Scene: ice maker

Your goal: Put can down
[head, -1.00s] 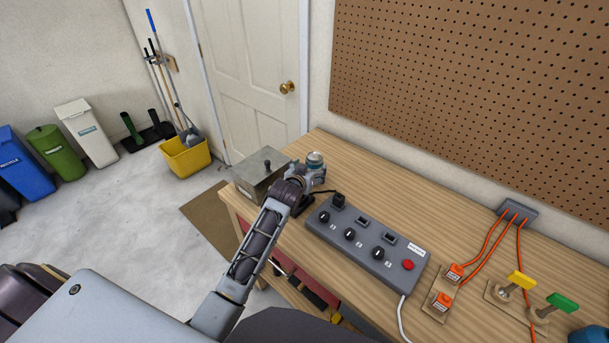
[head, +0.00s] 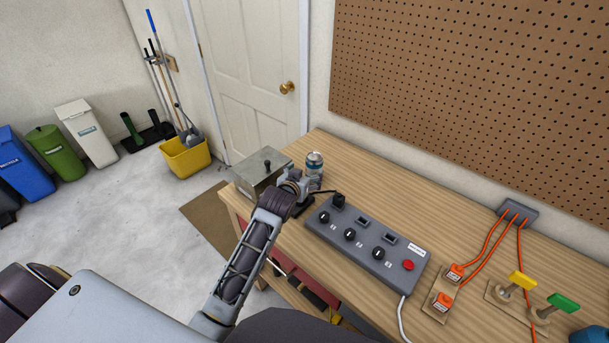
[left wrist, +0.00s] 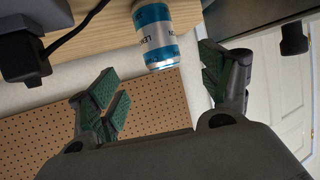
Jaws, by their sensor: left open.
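A blue and silver can (head: 314,163) stands upright on the wooden workbench (head: 390,190), next to the metal box at its far left end. My left gripper (head: 299,183) is just on the near side of the can, and the arm hides part of its fingers. In the left wrist view the picture is upside down. There the can (left wrist: 157,36) stands on the bench edge area, beyond the spread fingers of my left gripper (left wrist: 158,82). The fingers are open and there is space on both sides of the can. My right gripper is not in view.
A metal box with a black knob (head: 262,168) stands left of the can. A grey control box (head: 365,243) with knobs and a red button lies to the right. A black plug and cable (head: 338,200) sit close by. The bench behind the control box is clear.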

